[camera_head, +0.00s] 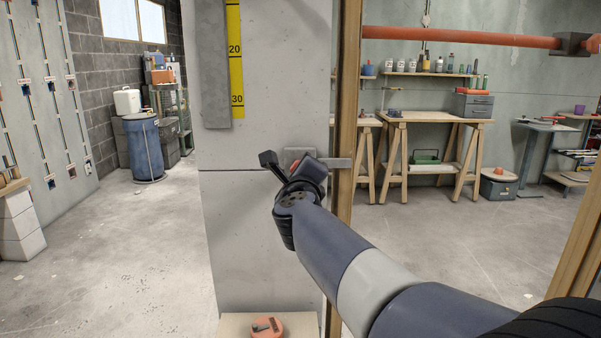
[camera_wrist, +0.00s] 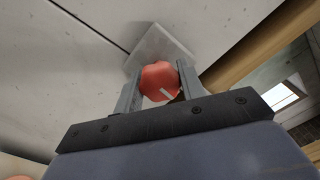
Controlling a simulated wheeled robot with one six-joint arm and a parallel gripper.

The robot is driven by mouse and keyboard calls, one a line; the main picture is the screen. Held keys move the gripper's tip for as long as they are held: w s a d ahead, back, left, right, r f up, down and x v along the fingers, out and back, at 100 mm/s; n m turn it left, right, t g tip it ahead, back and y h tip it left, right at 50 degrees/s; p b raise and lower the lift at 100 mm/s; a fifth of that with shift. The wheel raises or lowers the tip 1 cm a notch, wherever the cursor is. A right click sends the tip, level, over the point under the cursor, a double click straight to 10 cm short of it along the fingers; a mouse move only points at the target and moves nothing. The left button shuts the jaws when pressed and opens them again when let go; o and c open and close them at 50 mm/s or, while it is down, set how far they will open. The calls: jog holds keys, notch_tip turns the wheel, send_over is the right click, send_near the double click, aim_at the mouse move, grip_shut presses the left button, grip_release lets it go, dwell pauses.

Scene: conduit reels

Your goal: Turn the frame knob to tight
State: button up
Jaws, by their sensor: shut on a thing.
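The frame knob is a red, rounded knob (camera_wrist: 160,75) with a white mark on its lower edge. It sits on a pale square plate (camera_wrist: 158,45) against the grey panel. In the wrist view my gripper (camera_wrist: 157,82) has one finger on each side of the knob and is shut on it. In the head view my gripper (camera_head: 291,166) is at the panel, and only a sliver of the red knob (camera_head: 294,162) shows between the fingers. No tight or loose label is readable in either view.
A wooden post (camera_head: 346,120) stands just right of the panel (camera_head: 250,240), with a grey bar (camera_head: 340,164) reaching it from the plate. A red pipe (camera_head: 460,37) crosses at upper right. A round orange object (camera_head: 267,326) sits low in front. Open floor (camera_head: 130,260) lies left.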

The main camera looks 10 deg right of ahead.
dwell(0.4)
jog(key=o, duration=1)
jog(key=shift+p+v, duration=1.05)
jog(key=shift+v, duration=4.4)
jog(key=b+x, duration=0.2)
jog(key=x, duration=0.9)
jog(key=shift+s, duration=0.1)
